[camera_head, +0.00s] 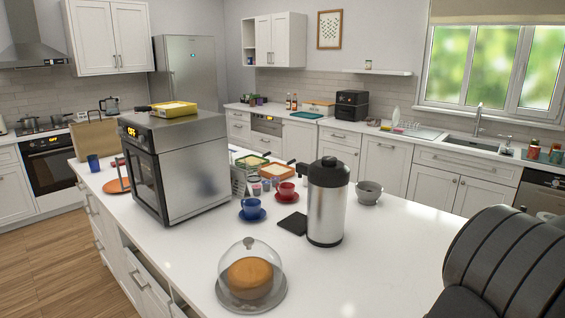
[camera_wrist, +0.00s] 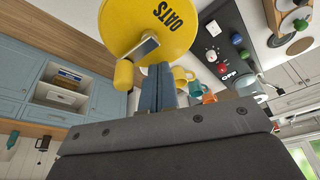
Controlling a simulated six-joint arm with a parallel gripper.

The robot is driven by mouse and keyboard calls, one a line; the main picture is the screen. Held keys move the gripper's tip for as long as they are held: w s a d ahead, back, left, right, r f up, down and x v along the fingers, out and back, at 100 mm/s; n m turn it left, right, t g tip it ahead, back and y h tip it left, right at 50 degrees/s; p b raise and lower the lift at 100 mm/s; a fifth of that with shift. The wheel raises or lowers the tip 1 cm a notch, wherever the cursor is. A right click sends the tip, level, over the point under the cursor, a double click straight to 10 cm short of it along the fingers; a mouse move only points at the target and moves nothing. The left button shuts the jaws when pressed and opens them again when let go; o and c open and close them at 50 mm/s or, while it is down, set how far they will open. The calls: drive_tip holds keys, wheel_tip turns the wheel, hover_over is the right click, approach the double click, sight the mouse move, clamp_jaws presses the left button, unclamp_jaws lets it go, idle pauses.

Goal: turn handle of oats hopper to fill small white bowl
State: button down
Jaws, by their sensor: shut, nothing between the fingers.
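The oats hopper shows in the wrist view as a yellow round face (camera_wrist: 172,22) marked OATS, at the top middle. Its handle is a grey metal crank (camera_wrist: 143,48) with a yellow knob (camera_wrist: 123,76) at its lower left end. My gripper (camera_wrist: 159,69) is shut and empty. Its fingertips are in the picture just right of the knob and below the crank; I cannot tell whether they touch. I cannot make out the hopper or my gripper in the head view. I cannot pick out a small white bowl in either view.
In the wrist view, several mugs (camera_wrist: 184,74) and a dark panel (camera_wrist: 222,42) are right of the fingers.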

wheel_tip(320, 180, up, 7)
idle(0.8)
drive_tip(key=shift+f, duration=0.1)
wheel_tip(320, 180, down, 7)
drive_tip(key=shift+r, duration=0.1)
drive_tip(key=shift+s, duration=0.25)
idle(0.5)
